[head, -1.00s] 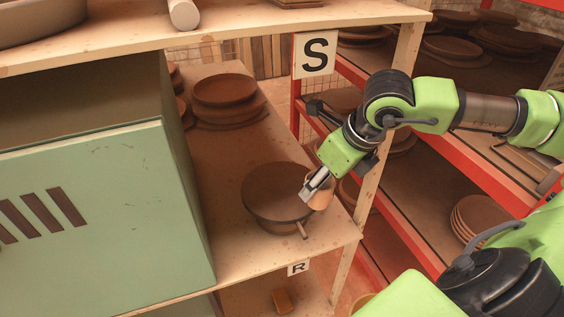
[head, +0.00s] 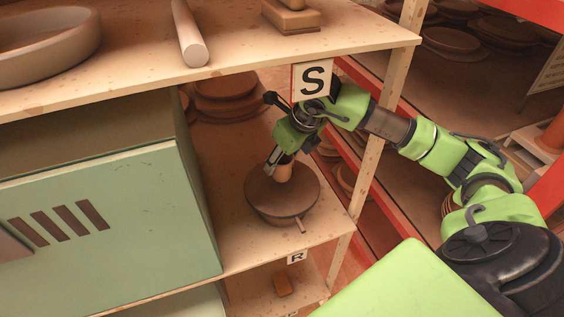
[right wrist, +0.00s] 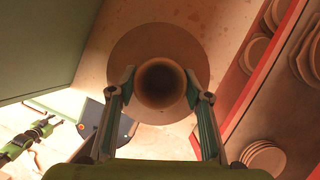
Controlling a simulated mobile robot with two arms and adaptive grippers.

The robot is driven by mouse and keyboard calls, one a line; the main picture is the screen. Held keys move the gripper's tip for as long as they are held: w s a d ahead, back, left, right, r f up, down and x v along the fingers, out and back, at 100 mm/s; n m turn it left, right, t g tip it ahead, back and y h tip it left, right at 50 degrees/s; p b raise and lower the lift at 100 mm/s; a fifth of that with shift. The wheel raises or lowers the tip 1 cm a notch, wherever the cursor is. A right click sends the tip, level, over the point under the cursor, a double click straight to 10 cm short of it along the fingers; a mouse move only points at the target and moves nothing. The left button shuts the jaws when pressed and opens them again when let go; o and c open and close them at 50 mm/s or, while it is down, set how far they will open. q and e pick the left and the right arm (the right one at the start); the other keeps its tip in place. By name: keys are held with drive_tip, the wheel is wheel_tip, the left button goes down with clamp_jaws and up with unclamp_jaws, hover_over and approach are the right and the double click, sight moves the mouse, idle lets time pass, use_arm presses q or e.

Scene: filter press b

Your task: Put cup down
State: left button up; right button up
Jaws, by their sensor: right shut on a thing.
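The cup (head: 284,172) is a small tan, clay-coloured vessel. My right gripper (head: 275,160) is shut on it, over the round brown wheel-like disc (head: 290,206) on the lower shelf. I cannot tell whether the cup's base touches the disc. In the right wrist view the cup (right wrist: 160,84) opens towards the camera, with one finger of the right gripper (right wrist: 160,92) on each side. The disc (right wrist: 138,42) lies behind it. A small green and black arm at the lower left of this view seems to be my left arm; its jaws are too small to read.
The green cabinet (head: 120,215) stands left of the disc. A wooden post (head: 366,190) stands to the right. Stacked brown plates (head: 225,92) sit farther back.

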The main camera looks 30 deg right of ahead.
wheel_tip(320, 180, down, 2)
drive_tip(key=shift+s+f+p, duration=0.1)
drive_tip(key=shift+p, duration=0.45)
drive_tip(key=shift+f, duration=0.2)
drive_tip(key=shift+f, duration=0.1)
drive_tip(key=shift+f+b, duration=0.15)
drive_tip(key=shift+b, duration=0.15)
drive_tip(key=o, duration=1.1)
drive_tip(key=shift+o, duration=0.2)
